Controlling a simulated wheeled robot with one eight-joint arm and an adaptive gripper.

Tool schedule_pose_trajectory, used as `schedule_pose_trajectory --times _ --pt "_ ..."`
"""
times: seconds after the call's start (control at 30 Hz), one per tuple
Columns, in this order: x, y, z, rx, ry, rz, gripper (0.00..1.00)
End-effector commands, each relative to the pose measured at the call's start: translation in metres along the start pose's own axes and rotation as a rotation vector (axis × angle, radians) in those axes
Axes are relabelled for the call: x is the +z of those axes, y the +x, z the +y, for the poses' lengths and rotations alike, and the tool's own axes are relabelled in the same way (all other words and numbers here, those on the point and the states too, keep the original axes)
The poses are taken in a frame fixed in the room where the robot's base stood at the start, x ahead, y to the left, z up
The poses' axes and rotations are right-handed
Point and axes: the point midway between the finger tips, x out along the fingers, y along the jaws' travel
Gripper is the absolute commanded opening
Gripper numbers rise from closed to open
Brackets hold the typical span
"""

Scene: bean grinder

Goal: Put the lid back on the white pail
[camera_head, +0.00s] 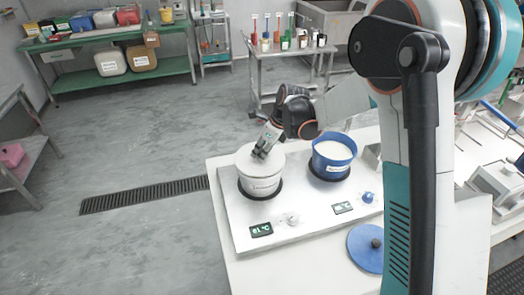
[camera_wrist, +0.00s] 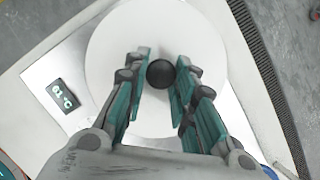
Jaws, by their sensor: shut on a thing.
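The white pail (camera_head: 262,186) stands upright on the left burner of the hot plate. Its round white lid (camera_head: 247,152) covers the mouth and looks level; I cannot tell whether it is fully seated. In the wrist view, the lid (camera_wrist: 122,40) is a white disc with a dark round knob (camera_wrist: 161,74) at its middle. My gripper (camera_head: 261,152) reaches down over the lid from the upper right. In the wrist view, the fingers of my gripper (camera_wrist: 160,78) are shut on the knob from both sides. The pail's body is hidden below the lid there.
A blue pail (camera_head: 333,163), open with white contents, stands close by on the right burner. A blue lid (camera_head: 366,248) lies on the table in front. The hot plate (camera_head: 300,234) has displays and knobs along its front. Floor to the left is clear.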

Motion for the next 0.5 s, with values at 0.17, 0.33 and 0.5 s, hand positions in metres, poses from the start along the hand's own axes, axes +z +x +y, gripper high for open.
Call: schedule_pose_trajectory --times 0.17,0.33,0.5 --pt "0.0002 -0.0003 0.0000 0.000 0.000 0.000 0.00" --pt "0.0001 -0.0002 0.0000 0.000 0.000 0.000 0.33" --pt "0.0001 -0.0002 0.0000 0.000 0.000 0.000 0.48"
